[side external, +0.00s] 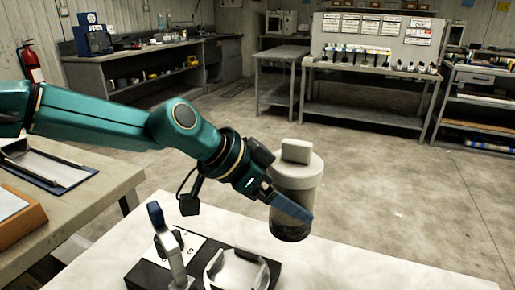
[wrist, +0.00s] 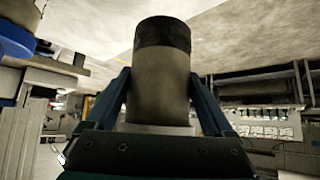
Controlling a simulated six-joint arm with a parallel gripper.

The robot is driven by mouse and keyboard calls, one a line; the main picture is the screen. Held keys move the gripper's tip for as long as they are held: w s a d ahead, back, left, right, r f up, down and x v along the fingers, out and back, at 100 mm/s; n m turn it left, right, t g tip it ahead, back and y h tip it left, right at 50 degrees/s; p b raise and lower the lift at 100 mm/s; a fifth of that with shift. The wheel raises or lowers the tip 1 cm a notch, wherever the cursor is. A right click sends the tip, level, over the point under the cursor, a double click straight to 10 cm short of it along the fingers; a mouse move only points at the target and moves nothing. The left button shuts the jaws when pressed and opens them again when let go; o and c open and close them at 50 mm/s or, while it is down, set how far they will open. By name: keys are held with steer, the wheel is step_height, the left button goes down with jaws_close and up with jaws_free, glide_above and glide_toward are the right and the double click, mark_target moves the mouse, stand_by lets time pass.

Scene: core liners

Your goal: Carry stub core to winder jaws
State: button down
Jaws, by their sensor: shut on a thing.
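My gripper (side external: 291,205) is shut on the stub core (side external: 291,228), a short upright cylinder with a dark band at its lower end and a wide pale cap with a block on top. In the wrist view the core (wrist: 160,80) stands between the blue fingers of my gripper (wrist: 160,92), its dark end pointing away. It is held above the white table, apart from the fixture. The winder jaws (side external: 237,270) appear to be the pale curved cradle on a dark base at the bottom of the side view, left of and below the core. Their lower part is cut off.
A blue-topped metal lever (side external: 168,245) rises from the fixture beside the cradle. The white table (side external: 370,262) is clear to the right. A side bench (side external: 95,185) with trays stands at the left. Workbenches are far back, across open floor.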

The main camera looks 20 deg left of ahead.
mark_target(279, 212)
steer(key=shift+a+r, duration=0.25)
steer(key=shift+a, duration=0.1)
steer(key=shift+s+d+f+m+g, duration=0.15)
steer(key=shift+s+m+g, duration=0.15)
steer(key=shift+s+m, duration=0.2)
steer(key=s+m+g+h, duration=0.1)
steer(key=m, duration=0.1)
steer(key=s+r+m+g, duration=0.1)
steer(key=s+m+g, duration=0.1)
steer(key=m, duration=0.1)
steer(key=s+d+r+m+g+h, duration=0.1)
steer(key=s+m+g, duration=0.1)
steer(key=shift+s+h, duration=0.15)
steer(key=shift+h, duration=0.15)
steer(key=shift+a+r+m+g, duration=0.65)
steer(key=shift+a+m+g, duration=1.85)
steer(key=shift+a, duration=1.2)
steer(key=shift+t, duration=0.4)
steer(key=shift+s+f, duration=0.2)
steer(key=shift+f, duration=2.2)
steer(key=shift+s+f, duration=0.2)
steer(key=shift+f, duration=2.2)
steer(key=shift+f+m, duration=0.1)
steer(key=shift+m, duration=0.2)
jaws_free()
steer(key=shift+f+y, duration=0.1)
steer(key=shift+y, duration=0.3)
steer(key=v, duration=0.7)
steer(key=shift+a+r, duration=0.25)
steer(key=shift+r, duration=0.05)
